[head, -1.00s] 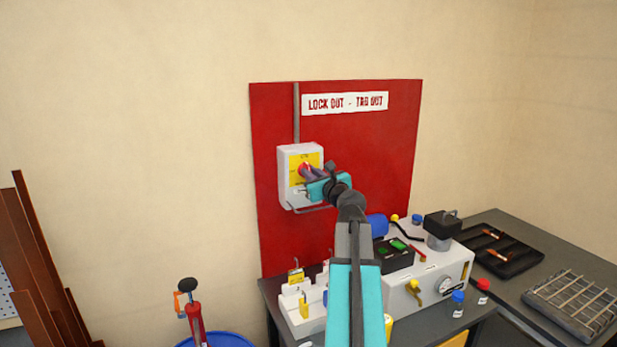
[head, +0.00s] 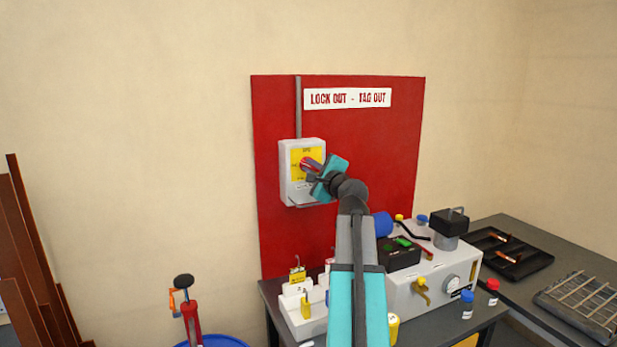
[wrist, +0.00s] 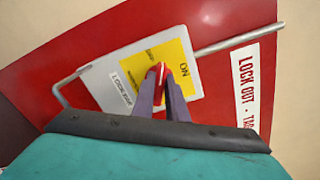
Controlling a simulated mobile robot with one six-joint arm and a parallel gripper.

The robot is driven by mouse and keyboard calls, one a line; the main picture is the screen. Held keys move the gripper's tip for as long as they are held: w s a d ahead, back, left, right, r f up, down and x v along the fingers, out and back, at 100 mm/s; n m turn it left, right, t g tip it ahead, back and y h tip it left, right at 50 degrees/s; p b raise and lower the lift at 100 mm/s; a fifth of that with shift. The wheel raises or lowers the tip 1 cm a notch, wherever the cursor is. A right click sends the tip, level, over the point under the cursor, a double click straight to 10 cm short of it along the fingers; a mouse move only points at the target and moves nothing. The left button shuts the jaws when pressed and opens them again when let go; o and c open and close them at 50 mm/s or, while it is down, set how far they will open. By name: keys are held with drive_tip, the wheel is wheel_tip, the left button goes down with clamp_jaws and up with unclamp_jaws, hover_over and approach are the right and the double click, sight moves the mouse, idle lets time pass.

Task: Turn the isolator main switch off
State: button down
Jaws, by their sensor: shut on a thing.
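The isolator (head: 288,189) is a light grey box with a yellow plate on the red lock-out board, left of centre in the head view. It also shows in the wrist view (wrist: 110,70). Its main switch is a red handle (wrist: 160,72) on the yellow plate (wrist: 178,55), where the word ON is readable beside it. My gripper (wrist: 161,82) is shut on the red handle, one finger on each side. In the head view my gripper (head: 313,170) covers much of the handle, so its exact angle is hard to tell there.
A grey conduit (head: 298,105) runs up from the box, and a wire hasp (wrist: 62,92) sticks out at its edge. Below, a bench carries a grey machine (head: 440,284) and a white padlock rack (head: 292,309). A dark tray (head: 540,262) lies at right. The wall left of the board is clear.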

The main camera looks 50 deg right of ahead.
drive_tip(key=n+b, duration=0.3)
drive_tip(key=shift+w+f+n, duration=0.15)
drive_tip(key=shift+n, duration=0.15)
drive_tip(key=shift+n+b, duration=0.9)
drive_tip(key=shift+n, duration=0.2)
drive_tip(key=c, duration=1.8)
unclamp_jaws()
drive_tip(key=shift+o, duration=0.2)
